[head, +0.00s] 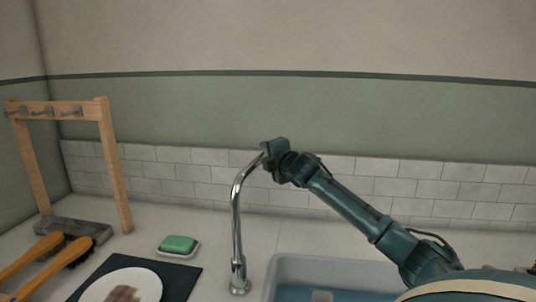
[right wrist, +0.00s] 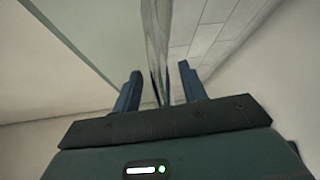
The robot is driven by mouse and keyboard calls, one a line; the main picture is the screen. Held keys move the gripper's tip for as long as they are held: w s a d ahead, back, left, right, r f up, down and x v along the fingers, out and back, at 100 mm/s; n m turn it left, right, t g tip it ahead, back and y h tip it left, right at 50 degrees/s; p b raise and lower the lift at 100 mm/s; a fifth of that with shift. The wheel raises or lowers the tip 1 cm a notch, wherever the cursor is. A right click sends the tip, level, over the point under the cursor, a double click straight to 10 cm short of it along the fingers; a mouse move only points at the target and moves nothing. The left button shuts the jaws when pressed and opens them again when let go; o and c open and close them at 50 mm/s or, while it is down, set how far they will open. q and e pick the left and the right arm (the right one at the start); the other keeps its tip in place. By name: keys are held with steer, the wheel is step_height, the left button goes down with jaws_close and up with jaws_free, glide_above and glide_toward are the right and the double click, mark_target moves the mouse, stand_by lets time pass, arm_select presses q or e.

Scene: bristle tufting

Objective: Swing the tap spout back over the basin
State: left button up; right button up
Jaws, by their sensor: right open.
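The chrome tap (head: 237,215) stands on the counter at the left edge of the basin (head: 283,266). Its curved spout rises and bends toward my right gripper (head: 268,149). The gripper is at the upper end of the spout, and the spout's tip is hidden behind it. In the right wrist view the chrome spout (right wrist: 157,45) passes between the two open dark fingers of the gripper (right wrist: 160,88). I cannot tell whether either finger touches it. My left gripper is not in view.
A green soap (head: 178,243) sits in a dish left of the tap. A plate (head: 120,288) lies on a dark mat (head: 185,282). A tiled wall (head: 340,167) runs behind.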

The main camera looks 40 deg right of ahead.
jaws_close()
stand_by(0.5)
